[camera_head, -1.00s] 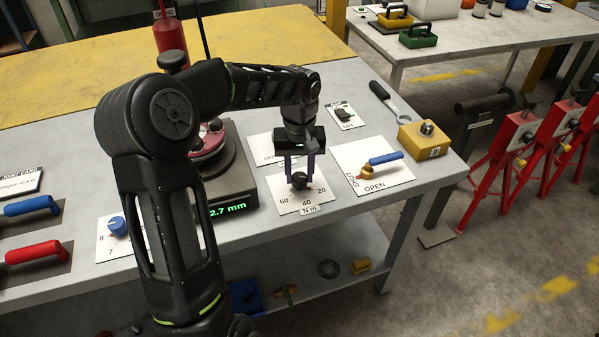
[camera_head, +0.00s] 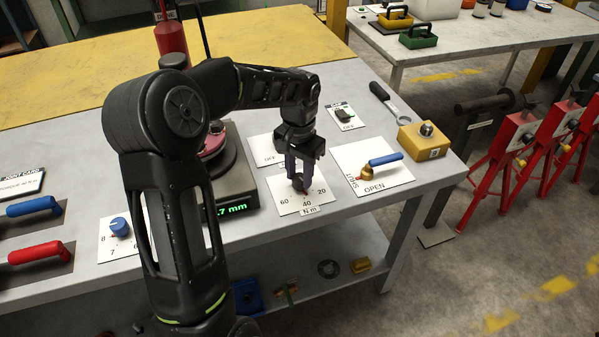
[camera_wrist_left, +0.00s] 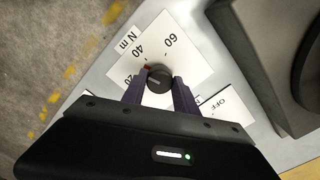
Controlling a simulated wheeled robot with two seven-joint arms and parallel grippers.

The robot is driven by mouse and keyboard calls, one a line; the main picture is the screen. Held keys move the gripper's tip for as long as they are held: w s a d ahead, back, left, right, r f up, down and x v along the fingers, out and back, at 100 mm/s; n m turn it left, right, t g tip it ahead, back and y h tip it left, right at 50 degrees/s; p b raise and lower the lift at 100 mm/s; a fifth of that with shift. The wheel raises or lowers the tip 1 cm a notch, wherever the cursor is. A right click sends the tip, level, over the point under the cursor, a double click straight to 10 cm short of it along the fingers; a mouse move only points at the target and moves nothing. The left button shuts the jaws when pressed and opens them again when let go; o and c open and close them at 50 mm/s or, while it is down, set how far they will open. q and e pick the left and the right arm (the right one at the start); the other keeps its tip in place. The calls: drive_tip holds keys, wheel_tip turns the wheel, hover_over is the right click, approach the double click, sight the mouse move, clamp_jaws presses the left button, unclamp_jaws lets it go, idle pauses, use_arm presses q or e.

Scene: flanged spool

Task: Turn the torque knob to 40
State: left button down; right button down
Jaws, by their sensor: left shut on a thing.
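The black torque knob (camera_head: 300,183) stands on a white dial card (camera_head: 284,200) marked 20, 40, 60 and N m, near the bench's front edge. My left gripper (camera_head: 301,180) points down from above, its fingers shut on the knob. In the left wrist view, the knob (camera_wrist_left: 159,79) sits between the two fingertips of the left gripper (camera_wrist_left: 158,84). A small red mark shows at the knob's edge, roughly on the side facing 40; its exact reading is hard to tell. My right gripper is out of view.
A card with a blue-handled valve (camera_head: 380,161) marked SHUT and OPEN lies right of the dial. A yellow box (camera_head: 422,142) and a wrench (camera_head: 389,100) lie behind it. A grey unit with a green mm display (camera_head: 232,209) stands close on the left.

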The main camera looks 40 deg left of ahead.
sight(299, 178)
use_arm(q)
drive_tip(key=shift+m, duration=1.8)
drive_tip(key=c, duration=0.9)
unclamp_jaws()
drive_tip(key=shift+c, duration=0.2)
drive_tip(key=shift+r, duration=0.1)
wheel_tip(299, 178, up, 8)
drive_tip(key=shift+f, duration=0.2)
